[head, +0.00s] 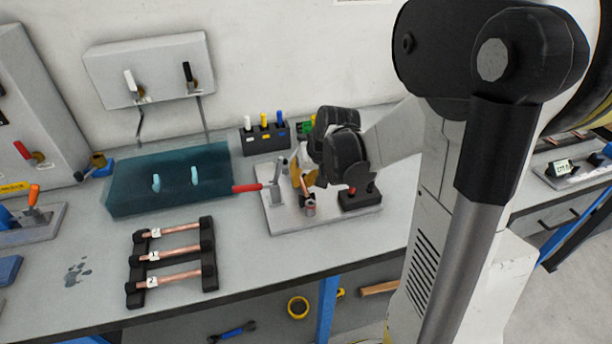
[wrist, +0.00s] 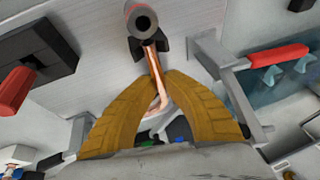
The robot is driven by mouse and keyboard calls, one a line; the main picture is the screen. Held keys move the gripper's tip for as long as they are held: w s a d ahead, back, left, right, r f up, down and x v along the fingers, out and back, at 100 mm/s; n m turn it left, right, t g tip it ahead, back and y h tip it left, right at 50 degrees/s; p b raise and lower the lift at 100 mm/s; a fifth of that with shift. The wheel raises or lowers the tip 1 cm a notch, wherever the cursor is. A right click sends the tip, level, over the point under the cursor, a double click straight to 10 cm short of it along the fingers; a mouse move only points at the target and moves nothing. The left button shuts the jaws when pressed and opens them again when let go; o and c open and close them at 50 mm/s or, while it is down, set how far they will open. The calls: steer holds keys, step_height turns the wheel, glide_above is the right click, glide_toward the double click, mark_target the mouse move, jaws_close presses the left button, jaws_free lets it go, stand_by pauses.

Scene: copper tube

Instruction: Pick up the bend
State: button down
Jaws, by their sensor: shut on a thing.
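The bend, a bent copper tube (wrist: 156,75), is in the wrist view. It runs from a dark holder at the top down between my fingers, where it curves to the left. My gripper (wrist: 166,92) has its two ochre fingers shut on the bend, one on each side. In the head view my gripper (head: 299,182) is over the pale fixture plate (head: 286,222). There the bend is mostly hidden behind the fingers and my wrist. A grey-pink round tube end (wrist: 143,22) shows at the top of the wrist view, close to the bend's upper end.
A red-handled clamp (head: 250,187) is at the plate's left, and a black block with a red part (head: 359,197) at its right. A black rack (head: 209,255) with three copper tubes stands front left. A teal box (head: 168,180) lies behind it. A black marker holder (head: 265,139) stands behind the plate.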

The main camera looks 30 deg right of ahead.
steer(key=shift+r+p, duration=0.5)
steer(key=shift+r, duration=0.15)
steer(key=r, duration=0.1)
steer(key=r+p, duration=0.1)
steer(key=r, duration=0.1)
steer(key=d+r+p, duration=0.1)
steer(key=shift+s+r, duration=0.15)
steer(key=shift+s, duration=0.2)
steer(key=s+d+r+p, duration=0.3)
steer(key=s+d+r, duration=0.3)
steer(key=d, duration=0.2)
steer(key=shift+s, duration=0.3)
